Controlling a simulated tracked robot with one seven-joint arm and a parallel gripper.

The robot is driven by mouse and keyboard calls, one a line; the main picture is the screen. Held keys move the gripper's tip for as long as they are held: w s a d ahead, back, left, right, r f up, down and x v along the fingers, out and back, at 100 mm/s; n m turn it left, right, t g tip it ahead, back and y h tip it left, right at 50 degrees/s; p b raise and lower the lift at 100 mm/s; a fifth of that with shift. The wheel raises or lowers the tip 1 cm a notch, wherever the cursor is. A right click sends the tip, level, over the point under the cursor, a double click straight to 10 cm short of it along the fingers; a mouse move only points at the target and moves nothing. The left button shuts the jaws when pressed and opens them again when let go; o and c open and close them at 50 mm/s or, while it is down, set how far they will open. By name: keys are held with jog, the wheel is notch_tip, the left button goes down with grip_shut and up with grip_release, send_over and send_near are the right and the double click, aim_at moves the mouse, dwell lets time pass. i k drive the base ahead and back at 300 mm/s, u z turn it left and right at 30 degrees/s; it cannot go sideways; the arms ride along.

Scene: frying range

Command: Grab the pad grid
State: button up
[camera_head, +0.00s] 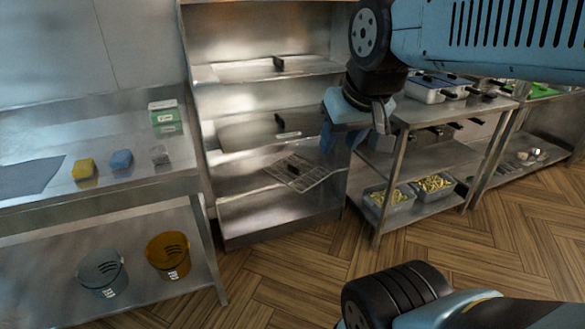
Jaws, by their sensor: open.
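The pad grid (318,173) is a wire grid with a small black block on it. It lies tilted on a lower level of the steel shelf unit, its right part sticking out toward the front. My gripper (354,136) hangs from the arm at upper right, above and to the right of the grid in the picture. It is open, and I see nothing between its fingers. The gap between it and the grid in depth is hard to judge. The gripper and arm cover part of the shelf unit's right side.
The steel shelf unit (262,226) has more levels above, with black handles. A steel table (110,196) at left holds sponges and a box, with two buckets (167,254) below. At right stands a cart (397,177) with bins of fries (388,203).

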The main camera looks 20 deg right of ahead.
aim_at(291, 168)
jog(key=i, duration=0.85)
jog(key=u, duration=0.05)
